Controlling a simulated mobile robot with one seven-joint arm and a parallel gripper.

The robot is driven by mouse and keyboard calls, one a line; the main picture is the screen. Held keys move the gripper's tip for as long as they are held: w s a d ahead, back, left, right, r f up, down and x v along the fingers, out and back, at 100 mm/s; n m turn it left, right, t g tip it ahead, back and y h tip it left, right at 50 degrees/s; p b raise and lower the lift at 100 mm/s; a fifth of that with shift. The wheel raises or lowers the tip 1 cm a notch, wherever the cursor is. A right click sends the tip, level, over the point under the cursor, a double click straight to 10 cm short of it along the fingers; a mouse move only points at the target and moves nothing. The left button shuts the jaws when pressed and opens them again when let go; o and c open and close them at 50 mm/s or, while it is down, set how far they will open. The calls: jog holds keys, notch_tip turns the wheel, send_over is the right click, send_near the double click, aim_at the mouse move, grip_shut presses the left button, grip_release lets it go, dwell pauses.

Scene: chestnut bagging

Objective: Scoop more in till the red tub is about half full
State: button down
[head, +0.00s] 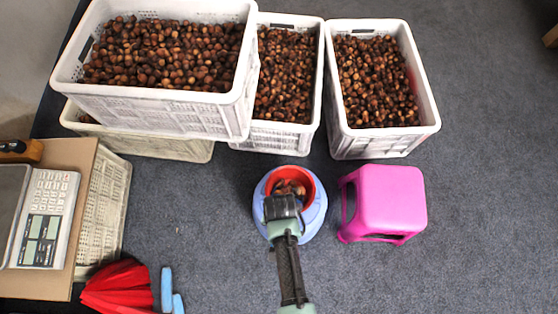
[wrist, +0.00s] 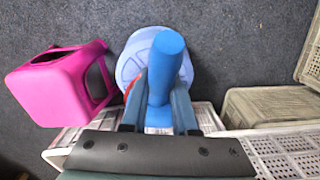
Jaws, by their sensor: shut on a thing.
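The red tub (head: 311,181) stands on a round light-blue stool (head: 318,217) in the middle of the head view. Brown chestnuts (head: 288,188) show inside its rim; my gripper covers its near part, so I cannot tell the fill level. My gripper (head: 283,207) is over the tub's near side. In the wrist view my gripper (wrist: 160,105) is shut on a thick blue handle (wrist: 167,60), which looks like the scoop's. The scoop's bowl is hidden. Only a red sliver of the tub (wrist: 133,90) shows beside the fingers there.
White crates full of chestnuts stand behind: upper left (head: 160,105), middle (head: 270,138) and right (head: 375,145). A pink stool (head: 388,200) is right of the tub. A scale (head: 42,225) and red bags (head: 118,290) are at left. The right-hand carpet is clear.

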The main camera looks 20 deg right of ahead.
jog(key=shift+w+d+r+g+y, duration=0.15)
jog(key=shift+w+d+r+g, duration=0.05)
jog(key=shift+w+r+g, duration=0.2)
jog(key=shift+w+d+r+g+y, duration=0.15)
jog(key=shift+w+r+g, duration=0.1)
jog(key=shift+r, duration=0.2)
jog(key=shift+w+d+r+g+y, duration=0.35)
jog(key=shift+w+r+g, duration=0.1)
jog(key=shift+w+r, duration=0.1)
jog(key=shift+w+d+r+g+y, duration=0.3)
jog(key=shift+w+r+g, duration=0.1)
jog(key=shift+w+r, duration=0.1)
jog(key=s+p, duration=0.1)
jog(key=s+a+f+t+h+p, duration=0.1)
jog(key=s+f+t+p, duration=0.1)
jog(key=shift+a+h+p, duration=0.25)
jog(key=shift+a+p, duration=0.05)
jog(key=shift+p, duration=0.1)
jog(key=s+a+f+t+h+b, duration=0.2)
jog(key=s+f+t+h+b, duration=0.1)
jog(key=t+b, duration=0.4)
jog(key=shift+s+a+f+h, duration=0.15)
jog(key=shift+s+f+h, duration=0.05)
jog(key=shift+f+h, duration=0.5)
